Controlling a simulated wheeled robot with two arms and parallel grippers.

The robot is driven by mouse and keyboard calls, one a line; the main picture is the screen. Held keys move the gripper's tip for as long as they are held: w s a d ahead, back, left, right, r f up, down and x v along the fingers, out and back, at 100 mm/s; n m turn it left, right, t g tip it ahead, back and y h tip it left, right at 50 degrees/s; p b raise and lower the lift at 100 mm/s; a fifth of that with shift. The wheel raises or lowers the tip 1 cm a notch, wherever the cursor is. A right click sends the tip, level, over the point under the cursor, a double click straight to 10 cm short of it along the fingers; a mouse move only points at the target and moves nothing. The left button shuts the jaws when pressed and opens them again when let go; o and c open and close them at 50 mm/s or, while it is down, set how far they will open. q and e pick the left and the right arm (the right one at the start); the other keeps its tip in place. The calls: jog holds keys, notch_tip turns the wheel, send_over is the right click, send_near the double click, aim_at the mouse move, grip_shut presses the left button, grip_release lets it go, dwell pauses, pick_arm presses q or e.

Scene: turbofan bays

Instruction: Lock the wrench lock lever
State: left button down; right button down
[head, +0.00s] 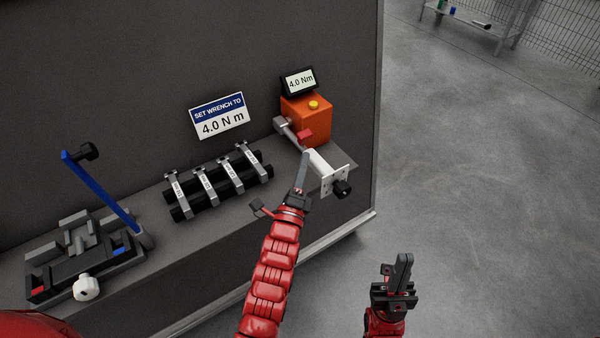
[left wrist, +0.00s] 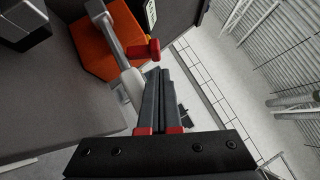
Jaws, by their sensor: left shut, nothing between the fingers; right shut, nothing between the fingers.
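The likely wrench lock lever, a small red piece (head: 305,135), shows at the front of the orange tester box (head: 311,122). It is also in the left wrist view (left wrist: 141,50). A grey wrench bar (head: 284,127) lies beside it, with a white cylinder (head: 320,161) below and to the right. My left gripper (head: 305,154) is shut and empty, its tips just below the red lever; I cannot tell whether they touch. In the left wrist view its fingertips (left wrist: 159,72) lie just below the red piece. My right gripper (head: 404,257) is shut and empty, over the floor.
The tester display (head: 299,81) and the sign (head: 219,116) both read 4.0 Nm. A black rack with several grey wrenches (head: 209,184) lies left. A fixture with a blue lever (head: 104,195) stands further left. The black knob (head: 343,189) sits near the bench edge.

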aim_at(301, 136)
pick_arm(q)
jog(key=shift+p+x, duration=0.35)
jog(key=shift+x, duration=1.55)
jog(key=shift+w+r+n+g+y, duration=0.15)
jog(key=shift+r+n+g+y, duration=0.3)
jog(key=shift+n, duration=0.25)
jog(key=r+n+g, duration=0.1)
jog(key=w+r+n+g+p, duration=0.1)
jog(key=shift+a+n+y, duration=0.3)
jog(key=shift+a+y, duration=0.05)
jog(key=shift+a, duration=0.05)
jog(key=shift+w+a+r+n+g+p, duration=0.25)
jog(key=shift+w+a+n+g+p, duration=0.1)
jog(key=shift+n+g+p, duration=0.25)
jog(key=shift+w+f, duration=0.1)
jog(key=shift+f, duration=0.15)
